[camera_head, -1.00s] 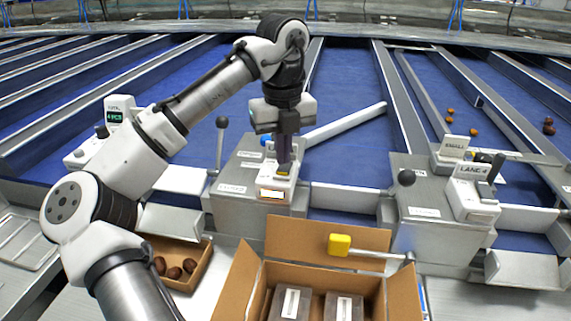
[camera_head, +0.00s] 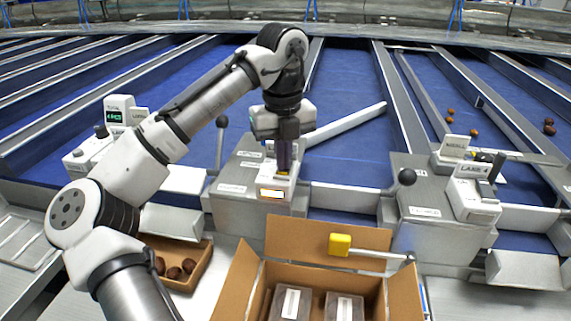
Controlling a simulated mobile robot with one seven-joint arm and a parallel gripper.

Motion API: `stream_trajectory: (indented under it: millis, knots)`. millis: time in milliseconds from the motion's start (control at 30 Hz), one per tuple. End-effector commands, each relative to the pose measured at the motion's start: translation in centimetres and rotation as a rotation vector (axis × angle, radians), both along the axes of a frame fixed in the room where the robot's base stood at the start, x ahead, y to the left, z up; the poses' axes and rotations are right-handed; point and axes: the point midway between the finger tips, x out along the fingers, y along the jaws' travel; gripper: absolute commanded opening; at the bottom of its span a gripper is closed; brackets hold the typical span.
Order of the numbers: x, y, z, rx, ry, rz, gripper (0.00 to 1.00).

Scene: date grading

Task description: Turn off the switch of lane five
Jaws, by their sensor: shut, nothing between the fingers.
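A switch box (camera_head: 275,194) with a lit, pale label window on its front stands on a grey metal housing (camera_head: 235,188) in the middle of the picture. My gripper (camera_head: 284,170) points down over it, shut and empty. Its fingertips are at the top of the switch box, by a small yellow part; the fingers largely hide the switch. I cannot tell whether they touch it, nor read its lane number. To the right, another switch box (camera_head: 471,203) reads LANE 4 and has a dark lever.
An open cardboard box (camera_head: 329,235) with two clear-lidded packs stands in front, a yellow-ended lever (camera_head: 340,245) above it. A small carton (camera_head: 201,265) of dates is at left. Black-knobbed levers (camera_head: 407,177) flank the housings. A white bar (camera_head: 345,123) slants over the blue belt.

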Motion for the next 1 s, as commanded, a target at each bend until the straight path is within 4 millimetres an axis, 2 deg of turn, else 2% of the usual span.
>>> stream_trajectory:
  millis: [467, 1000]
  knots:
    - [0.0, 0.0, -0.3, 0.000, 0.001, 0.000, 0.00]
    - [0.0, 0.0, 3.0, 0.000, 0.000, 0.000, 0.00]
